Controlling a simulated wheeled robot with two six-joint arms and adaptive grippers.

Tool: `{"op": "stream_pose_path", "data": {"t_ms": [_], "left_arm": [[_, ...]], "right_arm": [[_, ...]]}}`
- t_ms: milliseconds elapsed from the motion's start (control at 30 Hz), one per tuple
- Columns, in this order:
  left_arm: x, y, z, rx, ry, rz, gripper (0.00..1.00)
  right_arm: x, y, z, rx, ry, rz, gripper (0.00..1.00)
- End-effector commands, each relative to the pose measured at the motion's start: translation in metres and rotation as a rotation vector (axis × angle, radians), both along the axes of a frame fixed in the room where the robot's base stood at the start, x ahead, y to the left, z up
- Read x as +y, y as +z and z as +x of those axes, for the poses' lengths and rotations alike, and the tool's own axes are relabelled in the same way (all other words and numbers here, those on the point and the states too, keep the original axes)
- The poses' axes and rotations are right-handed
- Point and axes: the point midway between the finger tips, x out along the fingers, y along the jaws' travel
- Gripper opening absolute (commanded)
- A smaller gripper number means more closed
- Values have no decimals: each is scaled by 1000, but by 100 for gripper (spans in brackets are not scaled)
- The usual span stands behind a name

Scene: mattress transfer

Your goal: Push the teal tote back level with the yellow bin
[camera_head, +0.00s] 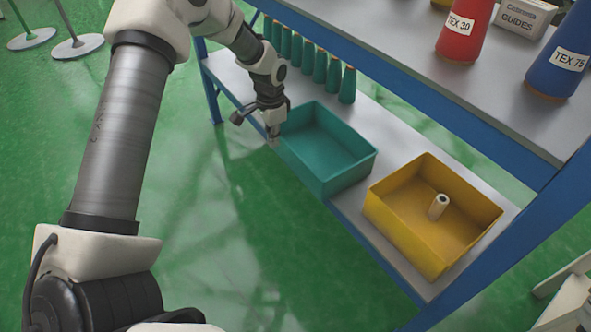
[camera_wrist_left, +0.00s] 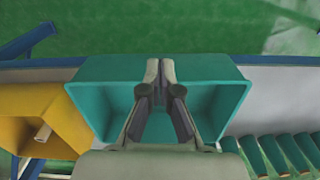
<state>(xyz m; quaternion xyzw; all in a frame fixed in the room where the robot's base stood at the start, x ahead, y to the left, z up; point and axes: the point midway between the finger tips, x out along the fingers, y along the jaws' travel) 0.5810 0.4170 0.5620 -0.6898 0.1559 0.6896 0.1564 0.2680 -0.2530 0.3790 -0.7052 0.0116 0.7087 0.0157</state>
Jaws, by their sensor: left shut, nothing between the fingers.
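The teal tote (camera_head: 345,184) is an open box on the lower shelf, left of the yellow bin (camera_head: 397,229). In the left wrist view, the tote (camera_wrist_left: 215,70) reaches past the shelf's front edge, while the yellow bin (camera_wrist_left: 22,103) sits farther in. My left gripper (camera_head: 272,140) is at the tote's left front corner in the head view. In the left wrist view its shut, empty fingers (camera_wrist_left: 160,72) overlap the tote's aisle-side wall; I cannot tell whether they touch it. My right gripper is not in view.
A pale spool (camera_head: 438,206) stands in the yellow bin. Several teal cones (camera_head: 320,66) line the shelf behind the tote. The upper shelf (camera_head: 400,40) holds a red cone (camera_head: 464,35), a blue cone (camera_head: 556,58) and a white box (camera_head: 523,18). The green floor (camera_head: 260,240) in front is clear.

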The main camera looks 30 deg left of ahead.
Motion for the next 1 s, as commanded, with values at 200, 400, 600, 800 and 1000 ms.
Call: {"op": "stream_pose_path", "data": {"t_ms": [200,400,600,800,1000], "left_arm": [[0,-30,-1,4,0,0,0],[-1,-75,-1,4,-1,1,0],[-7,-101,14,-2,-2,4,0],[-17,-98,33,1,-2,2,0],[-18,-96,35,2,-1,0,0]], "right_arm": [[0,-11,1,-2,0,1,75],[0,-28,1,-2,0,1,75],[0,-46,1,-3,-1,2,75],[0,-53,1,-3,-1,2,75],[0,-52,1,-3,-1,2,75]]}}
